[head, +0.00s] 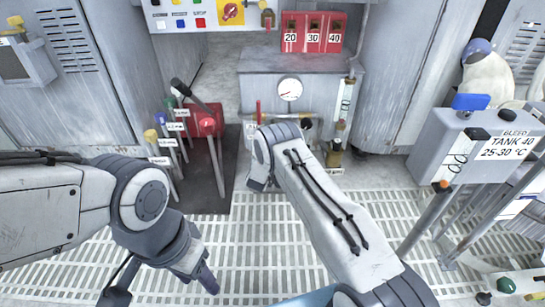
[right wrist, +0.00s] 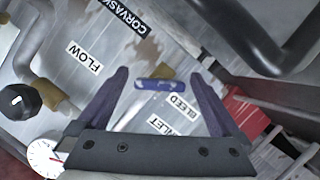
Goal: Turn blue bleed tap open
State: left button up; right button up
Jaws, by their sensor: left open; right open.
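The blue bleed tap (right wrist: 156,85) shows in the right wrist view as a short blue bar handle beside the BLEED label (right wrist: 172,106). My right gripper (right wrist: 160,73) is open, one purple finger on each side of the handle in the picture. I see no contact; the depth between fingers and handle is hard to tell. In the head view my right arm (head: 325,205) reaches toward the grey tank unit (head: 262,92) and hides the tap and the right fingers. My left gripper (head: 208,278) hangs over the grated floor at lower left, away from the unit.
A round gauge (head: 290,89) and a black knob (right wrist: 22,100) are on the unit near the tap. Pipes (right wrist: 260,40) pass close by. Several levers (head: 165,130) stand at left.

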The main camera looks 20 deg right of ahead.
jog(key=shift+w, duration=0.1)
jog(key=c, duration=1.4)
jog(key=shift+f+n+h, duration=0.1)
jog(key=shift+n+h, duration=0.5)
jog(key=shift+n, duration=0.5)
jog(key=shift+n+t+h+b, duration=0.3)
jog(key=shift+n+h+b, duration=0.5)
jog(key=shift+n, duration=0.7)
